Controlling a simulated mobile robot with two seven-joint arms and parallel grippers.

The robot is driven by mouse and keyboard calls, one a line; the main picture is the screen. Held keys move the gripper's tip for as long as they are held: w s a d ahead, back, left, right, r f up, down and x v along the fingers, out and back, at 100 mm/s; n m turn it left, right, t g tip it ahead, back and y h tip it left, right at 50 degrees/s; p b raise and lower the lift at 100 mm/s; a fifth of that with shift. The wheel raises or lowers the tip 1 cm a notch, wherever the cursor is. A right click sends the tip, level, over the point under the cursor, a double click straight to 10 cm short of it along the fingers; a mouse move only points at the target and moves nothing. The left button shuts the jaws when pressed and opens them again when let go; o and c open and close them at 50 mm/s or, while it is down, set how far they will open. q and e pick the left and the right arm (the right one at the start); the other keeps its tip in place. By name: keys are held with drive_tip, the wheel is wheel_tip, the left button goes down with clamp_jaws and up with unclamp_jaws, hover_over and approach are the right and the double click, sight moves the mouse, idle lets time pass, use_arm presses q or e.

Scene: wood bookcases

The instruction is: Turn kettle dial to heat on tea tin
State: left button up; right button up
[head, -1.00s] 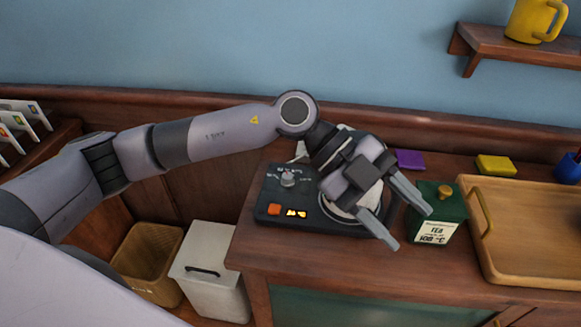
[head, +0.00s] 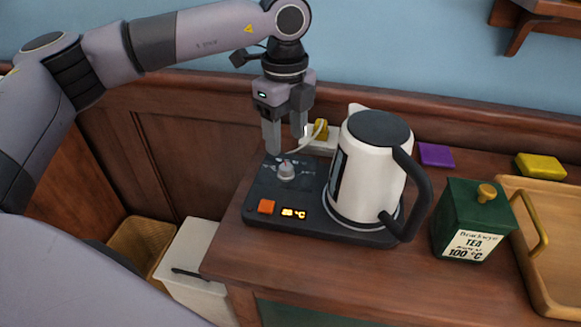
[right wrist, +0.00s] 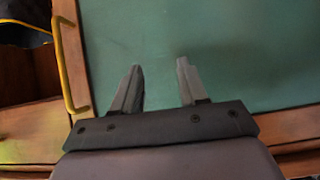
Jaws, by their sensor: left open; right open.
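The white kettle (head: 368,170) with a black lid and handle stands upright on the right part of its dark base (head: 320,225). A grey dial (head: 286,170) sits on the left part of the base. Below it are an orange button (head: 266,207) and a small lit display (head: 293,213), whose digits are hard to read. The green tea tin (head: 468,222) has a label reading "TEA 100 °C". My left gripper (head: 284,145) points down, open and empty, above and just behind the dial. My right gripper (right wrist: 158,85) is open and empty in the right wrist view, over a green panel (right wrist: 220,45).
A purple block (head: 436,155) and a yellow block (head: 540,166) lie behind the tin. A wooden tray (head: 545,245) is at the right. A socket with a yellow plug (head: 321,130) is behind the base. A basket and a white bin (head: 190,265) stand left of the counter.

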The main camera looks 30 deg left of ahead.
sight(286, 166)
use_arm(q)
wheel_tip(286, 166, down, 7)
drive_tip(key=shift+s+r, duration=0.1)
idle(0.3)
clamp_jaws()
